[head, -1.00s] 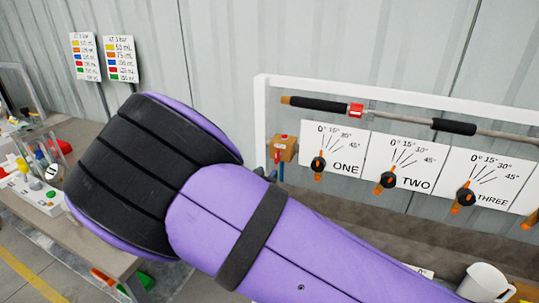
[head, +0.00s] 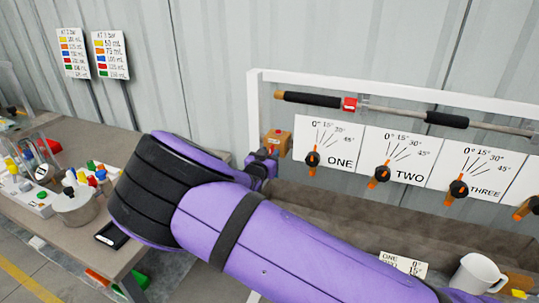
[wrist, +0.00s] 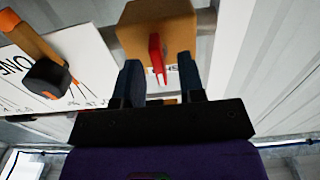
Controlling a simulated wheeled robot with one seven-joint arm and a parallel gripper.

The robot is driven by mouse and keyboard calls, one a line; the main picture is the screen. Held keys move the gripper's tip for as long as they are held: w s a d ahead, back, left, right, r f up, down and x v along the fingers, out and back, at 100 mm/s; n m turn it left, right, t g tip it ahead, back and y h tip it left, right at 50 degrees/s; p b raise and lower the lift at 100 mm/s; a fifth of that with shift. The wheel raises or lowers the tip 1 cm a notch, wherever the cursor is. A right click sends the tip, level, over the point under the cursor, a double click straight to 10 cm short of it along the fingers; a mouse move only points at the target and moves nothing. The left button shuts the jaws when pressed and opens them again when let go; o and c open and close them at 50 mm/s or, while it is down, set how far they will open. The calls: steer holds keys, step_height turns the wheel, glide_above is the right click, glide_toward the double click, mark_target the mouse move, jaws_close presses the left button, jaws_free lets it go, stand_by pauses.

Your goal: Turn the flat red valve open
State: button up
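The flat red valve handle (wrist: 157,58) sits on a tan block (wrist: 157,25) in the wrist view. My gripper (wrist: 159,76) is open, with its two dark fingers apart on either side of the red handle. Gaps show between the handle and both fingers; the wrist view does not show how deep it sits between them. In the head view, the tan block (head: 279,145) is at the left end of the white frame, and my gripper (head: 270,151) is against or just in front of its left side. The handle is barely visible there.
Panels ONE (head: 327,142), TWO (head: 394,157) and THREE (head: 472,175) with orange-and-black knobs stand to the right. A red-collared pipe (head: 349,104) runs above them. A white jug (head: 477,273) is at lower right. A cluttered bench (head: 113,260) is at left.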

steer(key=shift+w, duration=0.15)
jaws_close()
steer(key=shift+d+m, duration=0.1)
steer(key=shift+m, duration=0.2)
steer(key=m, duration=0.3)
steer(key=shift+d+m, duration=0.1)
steer(key=shift+m, duration=0.2)
steer(key=shift+d+f+m, duration=0.1)
steer(key=shift+m, duration=3.3)
steer(key=shift+f+m, duration=0.1)
steer(key=shift+m, duration=3.3)
